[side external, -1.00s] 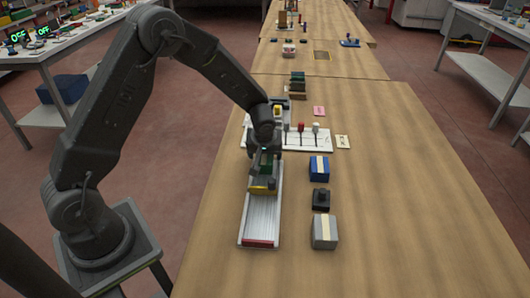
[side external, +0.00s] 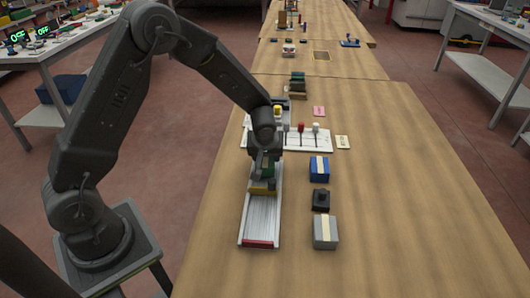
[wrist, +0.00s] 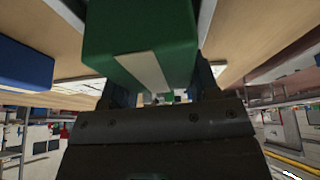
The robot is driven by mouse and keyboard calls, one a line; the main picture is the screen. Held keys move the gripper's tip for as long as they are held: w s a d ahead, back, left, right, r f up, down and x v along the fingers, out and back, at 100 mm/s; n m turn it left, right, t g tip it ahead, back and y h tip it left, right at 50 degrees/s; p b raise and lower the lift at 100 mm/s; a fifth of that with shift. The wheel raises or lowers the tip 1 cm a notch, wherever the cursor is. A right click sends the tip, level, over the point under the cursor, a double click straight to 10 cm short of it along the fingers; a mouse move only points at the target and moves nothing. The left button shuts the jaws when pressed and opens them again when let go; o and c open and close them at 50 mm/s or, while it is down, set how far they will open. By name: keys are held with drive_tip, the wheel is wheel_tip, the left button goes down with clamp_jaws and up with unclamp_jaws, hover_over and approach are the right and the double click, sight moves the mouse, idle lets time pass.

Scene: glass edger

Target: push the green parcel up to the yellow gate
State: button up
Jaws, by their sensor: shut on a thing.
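The green parcel (wrist: 140,50) has a pale strip and fills the upper middle of the wrist view, between my fingers. My gripper (side external: 265,165) is shut on it, over the far part of a pale track. Only a little of the parcel's green shows in the side view (side external: 263,170). The yellow gate (side external: 262,189) lies across the track, just on the near side of the parcel. I cannot tell whether parcel and gate touch. The gate is not clear in the wrist view.
The track (side external: 261,215) runs toward the camera to a red end stop (side external: 260,243). A blue parcel (side external: 319,168), a black block (side external: 321,200) and a grey parcel (side external: 325,231) stand right of it. A white rack (side external: 320,140) stands behind. The table's right side is clear.

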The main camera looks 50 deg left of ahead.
sight(265, 167)
drive_tip(key=s+d, duration=0.2)
drive_tip(key=s+d+f, duration=0.1)
drive_tip(key=d, duration=0.1)
drive_tip(key=shift+s+f, duration=0.2)
drive_tip(key=shift+s, duration=0.15)
drive_tip(key=o, duration=0.9)
drive_tip(key=shift+o, duration=0.9)
drive_tip(key=w+a+v, duration=0.1)
drive_tip(key=v, duration=0.7)
drive_tip(key=shift+r, duration=0.65)
drive_tip(key=shift+d+r, duration=0.1)
drive_tip(key=shift+d, duration=0.05)
